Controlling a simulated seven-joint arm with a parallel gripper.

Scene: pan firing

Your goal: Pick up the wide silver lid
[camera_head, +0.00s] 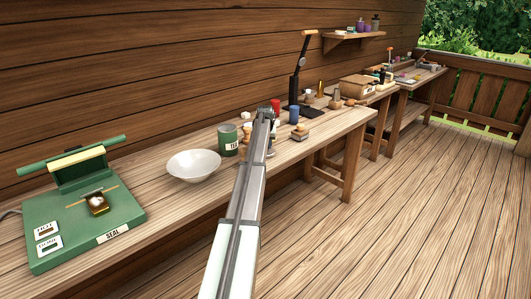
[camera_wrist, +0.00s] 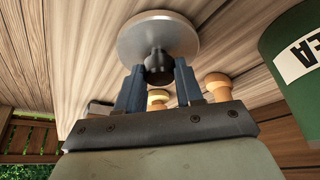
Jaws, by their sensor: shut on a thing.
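The wide silver lid (camera_wrist: 140,38) is a round grey disc with a dark knob (camera_wrist: 158,64) at its middle, in the upper middle of the wrist view. My gripper (camera_wrist: 159,78) has its two dark blue fingers on either side of the knob and is shut on it. Whether the lid touches the wood or hangs just above it, I cannot tell. In the head view my gripper (camera_head: 265,112) is at the far end of my arm, over the bench, and my arm hides most of what lies beneath; the lid is not clear there.
The green tea tin (camera_wrist: 300,60) stands close to the right in the wrist view; it also shows in the head view (camera_head: 228,140). A white bowl (camera_head: 193,166) and green sealer (camera_head: 85,215) are left. A red cup (camera_head: 275,105) and blue cup (camera_head: 294,115) stand nearby.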

